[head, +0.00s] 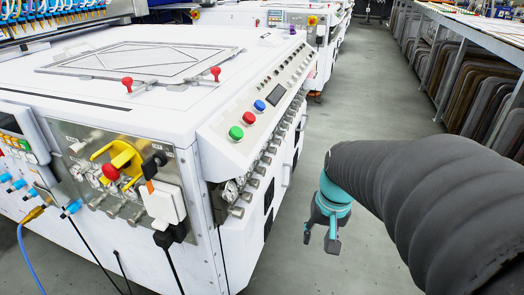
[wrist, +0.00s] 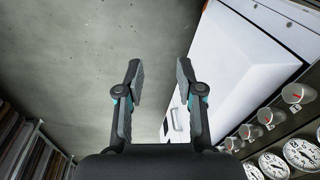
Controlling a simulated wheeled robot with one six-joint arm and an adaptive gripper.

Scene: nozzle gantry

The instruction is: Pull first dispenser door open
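The white machine (head: 150,70) fills the left of the head view. Its right side, facing the aisle, carries white panels with a pale handle (head: 286,174). In the wrist view, a white door-like panel (wrist: 235,60) is at right, and a pale handle (wrist: 177,121) shows between my fingers, farther off. I cannot tell for sure which panel is the first dispenser door; no panel looks clearly swung out. My gripper (head: 322,238) hangs over the aisle, right of the machine and apart from it. In the wrist view my gripper (wrist: 160,67) is open, with nothing between its fingertips.
Knobs and fittings (head: 262,170) line the machine's side below the green, red and blue buttons (head: 248,118). Round gauges (wrist: 273,165) show in the wrist view. The grey floor (head: 375,85) is clear between the machine and a rack of panels (head: 465,75) at right.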

